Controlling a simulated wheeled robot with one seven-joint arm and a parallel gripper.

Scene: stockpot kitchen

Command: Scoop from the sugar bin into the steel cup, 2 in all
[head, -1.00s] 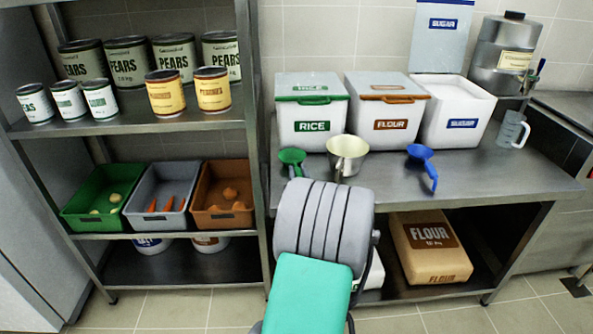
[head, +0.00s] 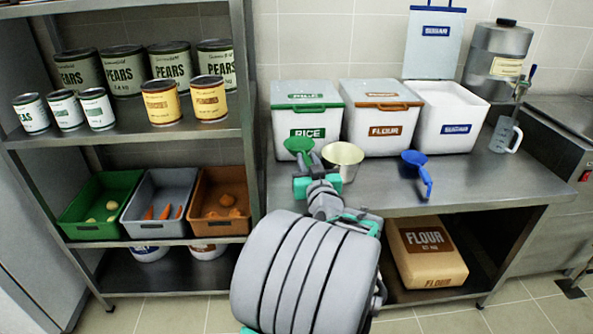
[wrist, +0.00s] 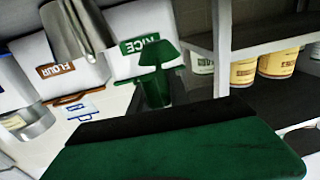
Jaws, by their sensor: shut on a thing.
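The sugar bin (head: 455,118) is a white box with a blue SUGAR label, open at the top, at the right of the counter's row of bins. The steel cup (head: 343,160) stands on the counter in front of the rice and flour bins; it also shows in the wrist view (wrist: 80,30). My gripper (head: 303,172) is at the counter's front left, just left of the cup, shut on the green scoop (head: 298,145). The scoop's bowl shows beyond the jaws, in the wrist view too (wrist: 158,55). A blue scoop (head: 415,160) lies in front of the sugar bin.
The rice bin (head: 306,110) and flour bin (head: 381,115) have lids on. A clear measuring jug (head: 504,136) and a steel dispenser (head: 497,60) stand at the right. A shelf unit (head: 120,135) with cans and produce trays rises at the left. The counter's front right is clear.

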